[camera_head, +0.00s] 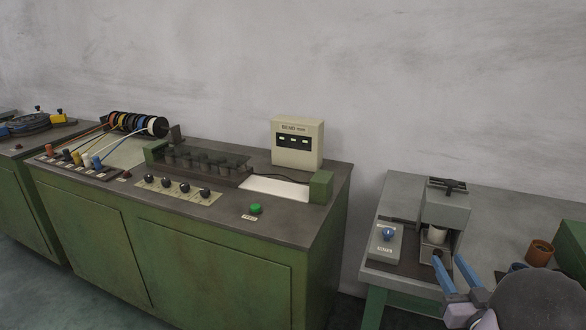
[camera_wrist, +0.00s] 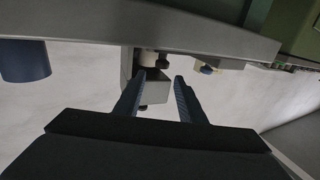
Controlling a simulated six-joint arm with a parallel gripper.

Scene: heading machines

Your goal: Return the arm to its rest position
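My gripper (camera_head: 448,259) is at the lower right of the head view, with its two blue fingers apart. It is in front of a small grey press (camera_head: 446,208) on the right bench. A white cylinder (camera_head: 438,235) stands in the press, just beyond the fingertips. In the wrist view, my gripper (camera_wrist: 160,78) is open with nothing between its fingers. That view looks upside down, and the pale cylinder (camera_wrist: 148,57) shows past the left fingertip, apparently apart from it.
A grey box with a blue knob (camera_head: 388,233) sits left of the press. An orange-brown cup (camera_head: 540,253) and a green block (camera_head: 573,245) are at the right. The green cabinet (camera_head: 215,265) carries a cream display box (camera_head: 297,144) and a green button (camera_head: 255,209).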

